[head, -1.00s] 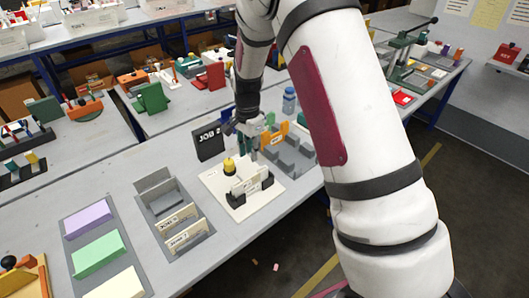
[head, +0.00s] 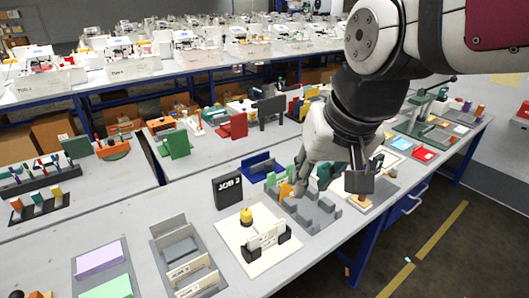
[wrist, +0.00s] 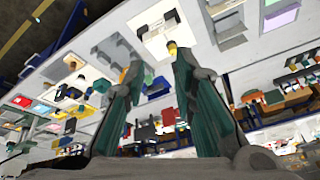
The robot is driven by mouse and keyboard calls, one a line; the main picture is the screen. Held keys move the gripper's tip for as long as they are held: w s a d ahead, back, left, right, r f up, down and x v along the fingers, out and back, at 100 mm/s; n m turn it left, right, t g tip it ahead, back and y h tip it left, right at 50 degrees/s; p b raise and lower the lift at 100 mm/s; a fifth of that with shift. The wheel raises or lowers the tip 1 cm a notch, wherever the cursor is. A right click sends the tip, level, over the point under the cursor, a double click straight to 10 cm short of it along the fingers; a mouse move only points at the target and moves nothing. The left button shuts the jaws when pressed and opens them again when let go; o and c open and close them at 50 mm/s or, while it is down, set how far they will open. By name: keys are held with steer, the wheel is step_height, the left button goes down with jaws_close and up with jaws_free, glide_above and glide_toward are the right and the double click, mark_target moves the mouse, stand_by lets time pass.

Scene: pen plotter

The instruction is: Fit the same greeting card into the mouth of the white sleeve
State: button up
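A white labelled panel (head: 266,238) stands upright between black holders on a cream board (head: 232,240) with a yellow knob (head: 246,215). It may be the white sleeve; I cannot tell whether a card is in its mouth. Two labelled pale pieces (head: 192,270) stand in a grey rack to the left; I cannot tell which piece is the greeting card.
A grey stepped fixture (head: 318,212) lies between the board and my gripper, with orange and green pieces behind. A black JOB 2 sign (head: 228,191) stands behind the board. Purple (head: 99,260) and green (head: 108,289) blocks are at left. The bench front edge is clear.

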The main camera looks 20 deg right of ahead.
steer(key=s+n+t, duration=0.1)
steer(key=s+n, duration=0.1)
steer(key=s, duration=0.4)
steer(key=shift+r, duration=0.15)
steer(key=shift+d, duration=0.1)
stand_by(1.2)
